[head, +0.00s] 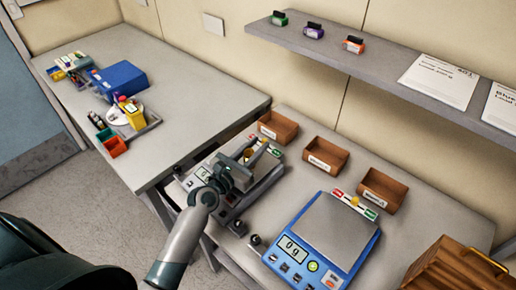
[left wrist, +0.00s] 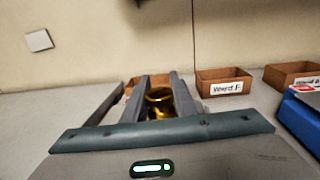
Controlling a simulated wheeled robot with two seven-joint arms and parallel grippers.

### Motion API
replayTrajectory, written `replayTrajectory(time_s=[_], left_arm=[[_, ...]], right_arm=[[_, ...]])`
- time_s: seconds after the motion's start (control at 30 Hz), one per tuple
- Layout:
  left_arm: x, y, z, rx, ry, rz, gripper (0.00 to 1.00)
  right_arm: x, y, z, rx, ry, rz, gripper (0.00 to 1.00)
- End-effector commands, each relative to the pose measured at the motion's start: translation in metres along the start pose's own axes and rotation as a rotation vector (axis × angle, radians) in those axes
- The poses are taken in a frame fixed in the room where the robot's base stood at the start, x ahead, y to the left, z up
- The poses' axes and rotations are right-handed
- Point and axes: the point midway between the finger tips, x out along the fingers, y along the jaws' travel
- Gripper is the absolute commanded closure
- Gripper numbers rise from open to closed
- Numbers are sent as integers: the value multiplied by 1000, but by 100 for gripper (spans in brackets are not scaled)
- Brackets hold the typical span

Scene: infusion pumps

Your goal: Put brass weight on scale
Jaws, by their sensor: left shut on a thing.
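My left gripper (head: 254,153) is shut on a brass weight (left wrist: 160,101), which sits between its two fingers in the left wrist view. In the head view the brass weight (head: 249,155) shows as a small golden spot, partly hidden by the fingers. The gripper is over a grey scale (head: 203,173), which my arm largely covers. I cannot tell whether the weight touches it. A blue scale (head: 335,232) stands to the right, its pan empty and its display reading 0 g. My right gripper is not in view.
Three brown bins (head: 326,157) stand along the wall behind the scales. A wooden crate (head: 455,268) is at the front right. A shelf (head: 375,70) hangs above. A side table (head: 175,95) at the left holds a blue box (head: 120,80) and small items.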

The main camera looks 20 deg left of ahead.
Motion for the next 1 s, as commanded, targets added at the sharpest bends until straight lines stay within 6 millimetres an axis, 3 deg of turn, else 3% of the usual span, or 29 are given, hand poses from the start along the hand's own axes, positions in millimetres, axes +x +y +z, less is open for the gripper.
replayTrajectory(time_s=[0.27,0.3,0.37,0.4,0.8,1.0], left_arm=[[0,0,-1,0,-2,0,100],[0,0,-3,0,0,0,73],[0,0,-2,0,0,0,59],[0,0,-2,0,0,0,57],[0,0,2,0,0,0,57],[-19,-1,-2,-1,1,0,57]], right_arm=[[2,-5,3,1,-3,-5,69],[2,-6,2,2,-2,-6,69],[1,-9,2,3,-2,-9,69],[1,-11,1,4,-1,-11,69],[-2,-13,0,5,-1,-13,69],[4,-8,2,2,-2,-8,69]])
